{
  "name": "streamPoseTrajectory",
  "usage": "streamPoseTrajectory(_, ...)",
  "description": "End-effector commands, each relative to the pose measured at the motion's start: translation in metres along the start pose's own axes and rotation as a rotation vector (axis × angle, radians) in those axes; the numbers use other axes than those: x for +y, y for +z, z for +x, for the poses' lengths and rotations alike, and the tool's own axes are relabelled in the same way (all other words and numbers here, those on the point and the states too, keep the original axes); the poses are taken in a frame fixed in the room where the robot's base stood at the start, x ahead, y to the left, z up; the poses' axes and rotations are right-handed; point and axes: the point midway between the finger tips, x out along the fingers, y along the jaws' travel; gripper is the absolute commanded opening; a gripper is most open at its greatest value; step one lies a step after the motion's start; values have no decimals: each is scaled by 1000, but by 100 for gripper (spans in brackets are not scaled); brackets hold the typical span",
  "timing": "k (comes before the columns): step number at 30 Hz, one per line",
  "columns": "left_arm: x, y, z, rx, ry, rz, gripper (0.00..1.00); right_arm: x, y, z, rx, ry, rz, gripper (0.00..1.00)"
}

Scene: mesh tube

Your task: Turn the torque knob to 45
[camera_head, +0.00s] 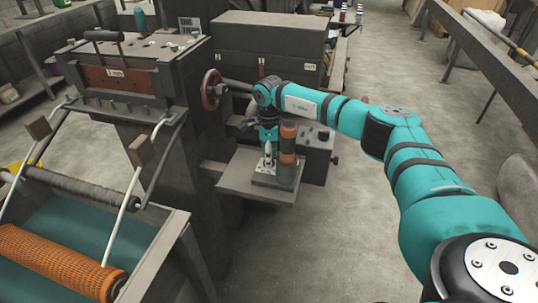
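My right arm reaches in from the right, and its wrist bends down over a small shelf (232,181) on the side of the machine. My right gripper (268,150) points down there, beside a brown-orange upright cylinder (288,143). It is small and partly merged with the fixture below, so I cannot tell whether it is open, shut or touching anything. A grey box (316,158) stands just behind and to the right, with a small dark knob (323,134) on top. I cannot read any torque scale or setting. My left gripper is out of view.
A red-rimmed handwheel (210,90) sits on the machine left of my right wrist. A roller with orange mesh (55,262) lies at lower left. Dark cabinets (270,50) stand behind. The floor (310,240) in front of the shelf is clear.

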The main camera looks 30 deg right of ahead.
Motion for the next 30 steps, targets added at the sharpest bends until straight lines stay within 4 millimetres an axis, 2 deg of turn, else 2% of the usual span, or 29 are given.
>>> streamPoseTrajectory(1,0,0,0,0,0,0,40,-1,0,-1,-2,-2,0,46)
streamPoseTrajectory(4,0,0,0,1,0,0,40,0,0,-1,-1,-2,-1,59)
streamPoseTrajectory(5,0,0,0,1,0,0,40,0,0,-1,-1,-2,-1,60)
streamPoseTrajectory(14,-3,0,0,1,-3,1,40,0,0,-4,-1,-2,-1,60)
streamPoseTrajectory(19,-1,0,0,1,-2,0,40,-1,0,-26,-3,-3,0,60)
streamPoseTrajectory(30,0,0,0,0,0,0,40,-1,0,-101,-3,-4,-2,60)
